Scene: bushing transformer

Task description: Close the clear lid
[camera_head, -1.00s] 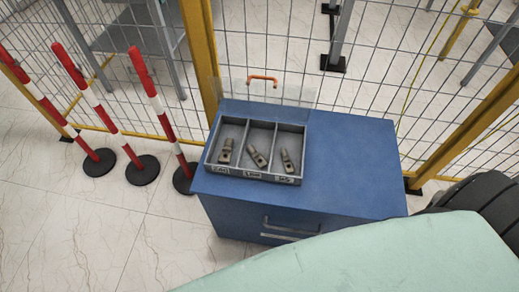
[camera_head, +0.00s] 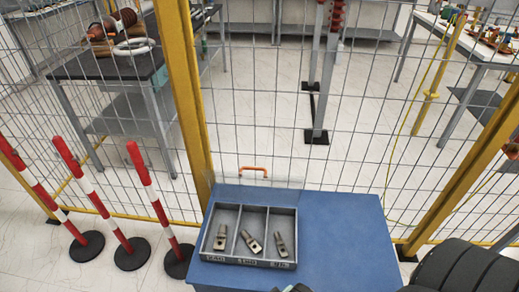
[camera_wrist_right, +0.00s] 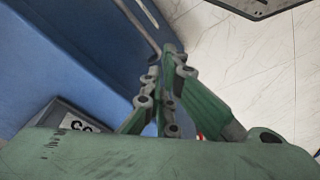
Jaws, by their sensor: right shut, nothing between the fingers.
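The clear lid (camera_head: 280,181) stands open, raised at the back edge of the grey tray (camera_head: 248,263). It is nearly invisible except for its orange handle (camera_head: 253,169) at the top. The lid does not show there. My left gripper is not in view.
A wire fence with yellow posts (camera_head: 185,90) stands close behind the cabinet. Red and white poles (camera_head: 150,195) on black bases stand to the left. The cabinet top right of the tray is clear. Tables stand beyond the fence.

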